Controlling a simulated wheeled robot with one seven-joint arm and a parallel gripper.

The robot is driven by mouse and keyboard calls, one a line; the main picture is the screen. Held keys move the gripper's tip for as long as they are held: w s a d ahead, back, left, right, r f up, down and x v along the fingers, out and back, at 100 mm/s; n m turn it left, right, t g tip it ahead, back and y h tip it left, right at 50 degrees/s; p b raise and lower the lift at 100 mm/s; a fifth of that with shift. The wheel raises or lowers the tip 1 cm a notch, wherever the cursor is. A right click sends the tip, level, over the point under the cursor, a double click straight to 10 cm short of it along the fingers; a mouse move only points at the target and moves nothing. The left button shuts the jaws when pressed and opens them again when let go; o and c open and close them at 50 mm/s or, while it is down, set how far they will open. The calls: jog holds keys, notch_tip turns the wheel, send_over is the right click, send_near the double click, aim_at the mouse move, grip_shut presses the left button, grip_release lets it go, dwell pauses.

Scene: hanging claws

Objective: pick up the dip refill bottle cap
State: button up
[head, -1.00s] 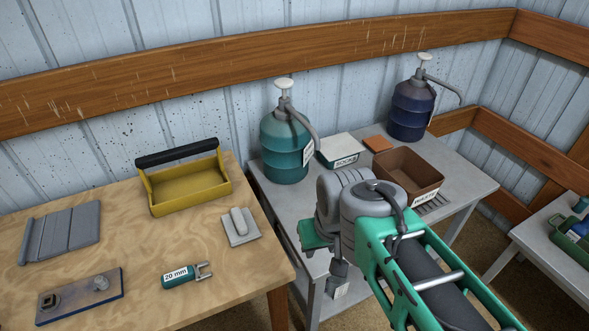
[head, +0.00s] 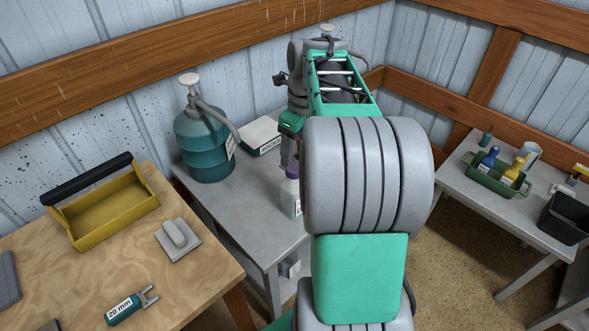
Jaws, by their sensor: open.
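A bottle (head: 290,195) with a pale body and a white label stands upright near the front edge of the grey table. Its purple cap (head: 291,171) is on top; I take this as the dip refill bottle cap. My arm's big grey joint hides the bottle's right side. My gripper (head: 288,150) points down from the green hand, just above the purple cap. It is open, but its fingers are small and dark, and I cannot tell whether they touch or straddle the cap.
A teal pump jug (head: 205,145) and a white socks box (head: 260,136) stand behind on the grey table (head: 225,195). A yellow toolbox (head: 110,210) is on the wooden table at left. A green caddy (head: 492,180) with bottles is on the right table.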

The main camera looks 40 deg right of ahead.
aim_at(294, 167)
jog(key=f, duration=0.7)
jog(key=shift+w+a+f, duration=0.2)
jog(key=shift+f, duration=0.15)
jog(key=shift+c, duration=0.3)
jog(key=c, duration=1.4)
jog(key=shift+r, duration=0.2)
